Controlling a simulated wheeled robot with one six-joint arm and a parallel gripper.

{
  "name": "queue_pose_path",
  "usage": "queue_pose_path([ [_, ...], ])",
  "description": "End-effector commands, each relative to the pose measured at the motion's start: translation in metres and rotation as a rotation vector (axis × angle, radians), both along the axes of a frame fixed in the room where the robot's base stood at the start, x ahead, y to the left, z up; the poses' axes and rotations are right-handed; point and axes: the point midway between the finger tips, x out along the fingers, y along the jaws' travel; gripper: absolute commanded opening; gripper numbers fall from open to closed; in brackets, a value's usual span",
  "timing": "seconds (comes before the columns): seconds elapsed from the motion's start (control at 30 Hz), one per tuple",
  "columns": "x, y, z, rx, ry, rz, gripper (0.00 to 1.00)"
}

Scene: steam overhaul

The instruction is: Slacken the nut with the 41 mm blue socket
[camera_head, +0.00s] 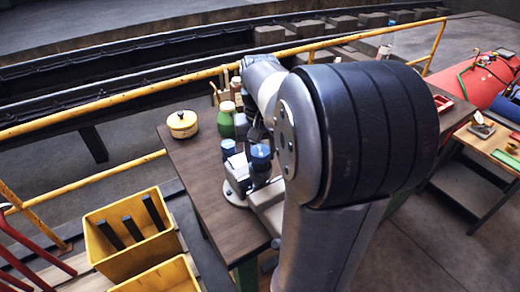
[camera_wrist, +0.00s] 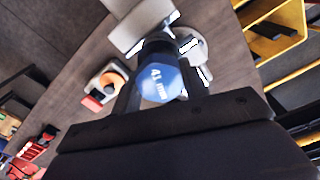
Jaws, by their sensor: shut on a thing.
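The blue socket (camera_wrist: 160,84), marked 41 mm on its end face, sits between the fingers of my gripper (camera_wrist: 159,78) in the wrist view. My gripper is shut on it. In the head view the blue socket (camera_head: 260,152) shows just left of my arm, over a grey metal fixture (camera_head: 236,192) on the table. The same fixture (camera_wrist: 133,22) lies beyond the socket in the wrist view. I cannot see the nut, and I cannot tell whether the socket touches anything below it.
The brown table (camera_head: 198,165) holds a yellow pot (camera_head: 182,124), a green bottle (camera_head: 226,120) and another blue-topped item (camera_head: 228,147). A grey device with an orange disc (camera_wrist: 112,80) shows in the wrist view. Yellow crates (camera_head: 132,235) stand at left; a yellow rail (camera_head: 130,100) runs behind.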

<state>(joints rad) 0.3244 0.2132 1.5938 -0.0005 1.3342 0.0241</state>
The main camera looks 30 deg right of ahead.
Motion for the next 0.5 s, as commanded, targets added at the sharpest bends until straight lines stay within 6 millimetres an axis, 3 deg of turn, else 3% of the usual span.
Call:
queue_pose_path([
  [0.5,0.0001,0.0001,0.0006,0.000,0.000,-0.054,0.00],
])
